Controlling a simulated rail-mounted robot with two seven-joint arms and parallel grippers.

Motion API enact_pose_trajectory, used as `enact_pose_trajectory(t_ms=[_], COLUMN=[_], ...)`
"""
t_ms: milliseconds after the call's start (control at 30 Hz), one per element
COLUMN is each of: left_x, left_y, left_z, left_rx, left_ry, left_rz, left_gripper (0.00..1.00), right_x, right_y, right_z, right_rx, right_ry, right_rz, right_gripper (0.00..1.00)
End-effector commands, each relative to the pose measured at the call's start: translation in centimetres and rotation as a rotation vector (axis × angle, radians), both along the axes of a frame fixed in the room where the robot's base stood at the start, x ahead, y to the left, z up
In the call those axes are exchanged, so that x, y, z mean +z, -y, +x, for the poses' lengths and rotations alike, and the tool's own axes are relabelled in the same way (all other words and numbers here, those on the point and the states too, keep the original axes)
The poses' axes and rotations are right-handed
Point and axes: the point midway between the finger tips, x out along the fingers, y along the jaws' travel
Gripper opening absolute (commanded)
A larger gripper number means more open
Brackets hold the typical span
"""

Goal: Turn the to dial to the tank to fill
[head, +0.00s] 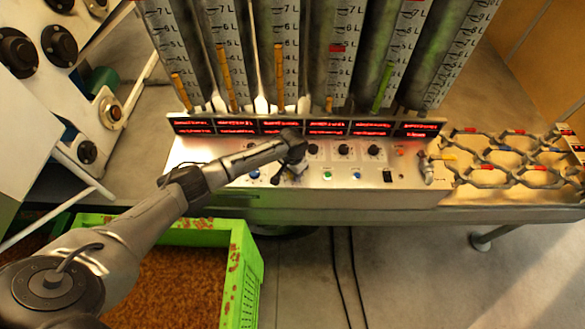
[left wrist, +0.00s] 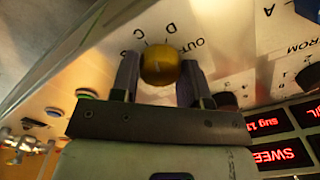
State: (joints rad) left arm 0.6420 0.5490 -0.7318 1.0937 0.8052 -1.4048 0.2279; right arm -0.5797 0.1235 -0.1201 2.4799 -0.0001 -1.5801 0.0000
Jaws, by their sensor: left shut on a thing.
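My left gripper (head: 292,163) reaches over the control panel (head: 215,180) from the left. In the left wrist view its two fingers (left wrist: 158,75) are closed around a yellowish round knob (left wrist: 160,64). Letters C and D are printed on the panel beside this knob, with "OUT" close by. The knob's own title is not readable, so I cannot tell for sure that it is the to dial. In the head view the gripper hides it. Black dials (head: 343,150) sit in a row to its right. My right gripper is not in view.
Several upright tanks (head: 331,50) with litre scales stand behind red displays (head: 325,128). Coloured buttons (head: 327,175) line the panel's front. A green crate (head: 245,275) of brown grain stands below left. A metal rack (head: 500,160) lies at the right.

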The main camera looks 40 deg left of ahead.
Motion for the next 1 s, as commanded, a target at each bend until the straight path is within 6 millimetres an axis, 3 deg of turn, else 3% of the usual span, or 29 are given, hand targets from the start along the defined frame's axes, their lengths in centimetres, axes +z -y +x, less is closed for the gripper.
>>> enact_pose_trajectory(t_ms=[500, 1000], left_x=[0.1, 0.0], left_y=[0.1, 0.0], left_z=[0.0, 0.0], left_rx=[-0.353, -0.446], left_ry=[0.001, 0.002], left_rz=[-0.001, -0.001], left_gripper=[0.18, 0.18], right_x=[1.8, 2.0], right_y=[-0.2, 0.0], right_z=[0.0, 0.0], right_rx=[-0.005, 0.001], right_ry=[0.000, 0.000], right_rz=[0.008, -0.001], right_gripper=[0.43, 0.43])
